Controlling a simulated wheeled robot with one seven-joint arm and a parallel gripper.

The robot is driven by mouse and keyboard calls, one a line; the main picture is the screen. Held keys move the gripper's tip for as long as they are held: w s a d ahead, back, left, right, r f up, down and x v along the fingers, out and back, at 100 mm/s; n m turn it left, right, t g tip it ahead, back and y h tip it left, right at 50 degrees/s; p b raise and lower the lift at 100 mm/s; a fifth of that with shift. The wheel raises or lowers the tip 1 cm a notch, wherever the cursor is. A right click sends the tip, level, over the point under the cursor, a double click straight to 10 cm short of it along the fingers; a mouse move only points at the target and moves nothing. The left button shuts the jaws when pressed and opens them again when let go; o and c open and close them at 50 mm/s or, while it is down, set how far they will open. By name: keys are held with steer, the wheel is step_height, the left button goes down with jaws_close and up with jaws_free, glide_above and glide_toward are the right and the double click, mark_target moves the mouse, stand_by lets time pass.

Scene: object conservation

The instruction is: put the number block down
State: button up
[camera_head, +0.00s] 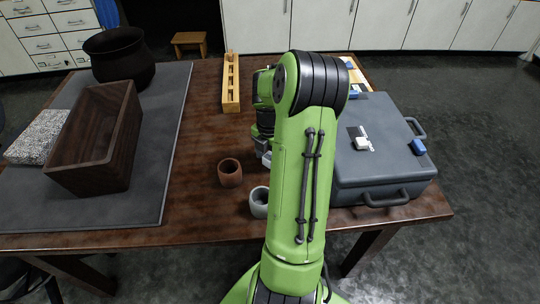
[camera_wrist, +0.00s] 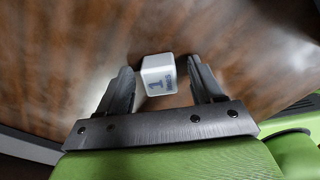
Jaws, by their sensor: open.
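The number block (camera_wrist: 159,75) is a small white cube with a dark blue "1" on the face toward the camera in the wrist view. It is on or just above the brown wooden table (camera_wrist: 240,35); I cannot tell whether it touches. My gripper (camera_wrist: 160,85) is open, with one dark finger on each side of the block and a gap showing beside it. In the head view my green arm hides most of the gripper, and the block cannot be made out there.
A brown cup (camera_head: 230,173) and a grey cup (camera_head: 260,202) stand left of my arm. A grey case (camera_head: 385,160) with small blocks on top is at right. A wooden box (camera_head: 97,140) and dark pot (camera_head: 119,56) stand at left. Bare table (camera_head: 200,205) lies left of the cups.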

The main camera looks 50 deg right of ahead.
mark_target(270, 156)
step_height(270, 156, up, 12)
steer(key=p, duration=0.5)
steer(key=w+a+r+m+h, duration=0.1)
steer(key=w+a+r+m, duration=0.15)
steer(key=a+r, duration=0.35)
steer(key=s+a+r+m+t, duration=0.1)
steer(key=s+a+m+t, duration=0.1)
steer(key=a+m, duration=0.3)
steer(key=s+a+r+m+t, duration=0.1)
steer(key=s+a+m, duration=0.3)
steer(key=a, duration=0.7)
steer(key=s+a+r+m+t+y, duration=0.1)
steer(key=s+a+r+m+t, duration=0.1)
steer(key=s+a+m, duration=0.3)
steer(key=a, duration=0.3)
steer(key=shift+s+a+r+m+t, duration=0.2)
steer(key=shift+a+r+m+t, duration=0.05)
steer(key=shift+a+m+t, duration=0.1)
step_height(270, 156, up, 12)
steer(key=p, duration=1.1)
steer(key=shift+f, duration=0.35)
